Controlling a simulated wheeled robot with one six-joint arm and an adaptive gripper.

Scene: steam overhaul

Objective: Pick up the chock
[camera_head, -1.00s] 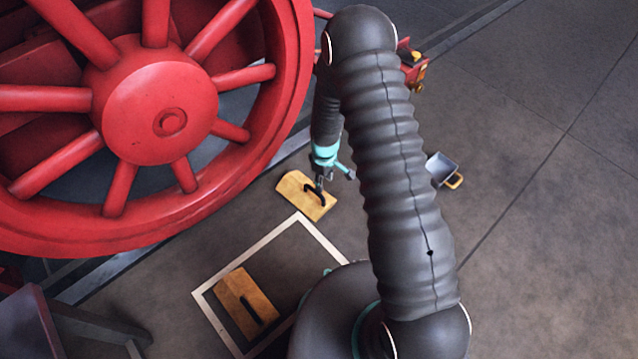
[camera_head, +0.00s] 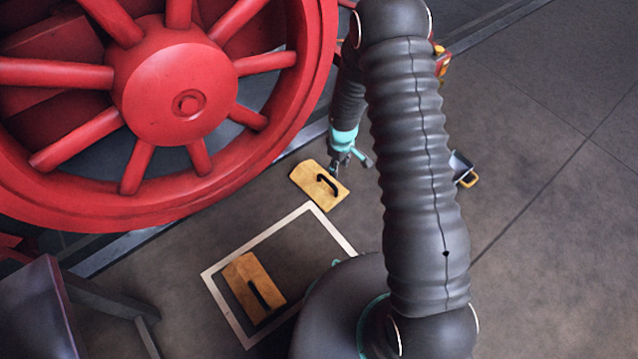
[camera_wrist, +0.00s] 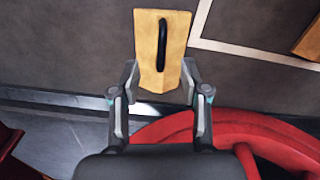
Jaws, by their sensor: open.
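A yellow wooden chock (camera_head: 305,178) with a black handle lies flat on the floor near the red wheel, just outside a white-outlined square. It also shows in the wrist view (camera_wrist: 151,68), upright in the picture, with its handle pointing along its length. A second similar chock (camera_head: 243,271) lies inside the outlined square; its corner shows at the wrist view's right edge (camera_wrist: 312,40). My gripper (camera_wrist: 160,80) is open and empty. In the wrist view its fingertips flank the chock's lower end, short of the handle. Their height above the chock is unclear.
The large red spoked wheel (camera_head: 178,88) stands on a rail just left of the chock. A grey tray-like container with a yellow handle (camera_head: 467,180) is partly behind my arm. A dark table (camera_head: 38,312) stands at lower left. The floor at right is clear.

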